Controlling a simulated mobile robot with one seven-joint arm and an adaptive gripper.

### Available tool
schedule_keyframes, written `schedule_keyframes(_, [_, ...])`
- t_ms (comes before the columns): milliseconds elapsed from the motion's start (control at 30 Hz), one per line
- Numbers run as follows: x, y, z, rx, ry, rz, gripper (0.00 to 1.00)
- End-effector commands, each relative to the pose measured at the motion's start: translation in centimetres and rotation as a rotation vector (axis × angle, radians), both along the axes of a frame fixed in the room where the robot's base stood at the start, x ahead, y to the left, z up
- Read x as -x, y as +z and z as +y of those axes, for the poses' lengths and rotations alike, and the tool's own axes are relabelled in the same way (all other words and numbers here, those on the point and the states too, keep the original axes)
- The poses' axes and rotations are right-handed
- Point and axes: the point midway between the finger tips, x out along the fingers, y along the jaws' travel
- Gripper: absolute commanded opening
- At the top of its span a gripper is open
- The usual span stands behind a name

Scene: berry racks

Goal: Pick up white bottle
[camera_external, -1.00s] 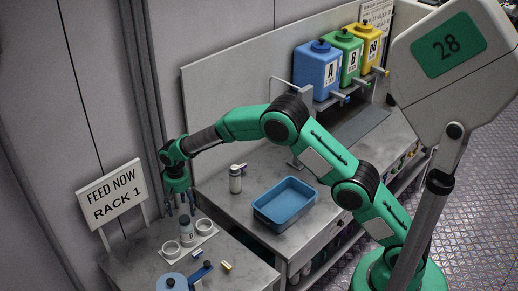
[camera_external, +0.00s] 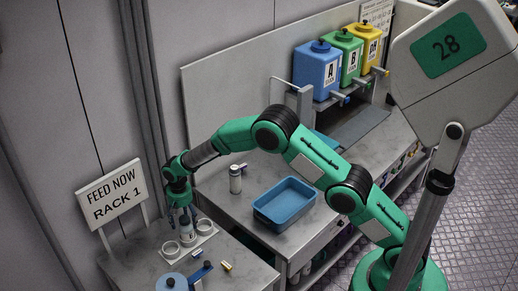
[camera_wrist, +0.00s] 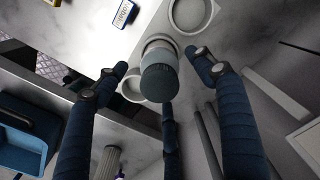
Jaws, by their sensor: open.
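A white bottle with a grey-blue cap (camera_external: 186,238) stands upright in a white holder plate (camera_external: 205,240), between two white rings. In the wrist view its cap (camera_wrist: 158,82) faces me, with the pale body partly hidden behind it. My gripper (camera_external: 183,216) is directly above this bottle, pointing down, and its fingers reach about the cap's height. In the wrist view the dark blue fingers of my gripper (camera_wrist: 157,78) are spread around the cap, with gaps at the sides.
A blue tray (camera_external: 263,222) sits on the bench to the right. A "FEED NOW RACK 1" sign (camera_external: 112,195) stands left of the holder.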

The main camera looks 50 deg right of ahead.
Motion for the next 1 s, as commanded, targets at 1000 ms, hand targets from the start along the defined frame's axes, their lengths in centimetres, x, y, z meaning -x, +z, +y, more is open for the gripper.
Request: schedule_keyframes(1000, [0.2, -5.1, 0.0, 0.001, 0.0, 0.001, 0.69])
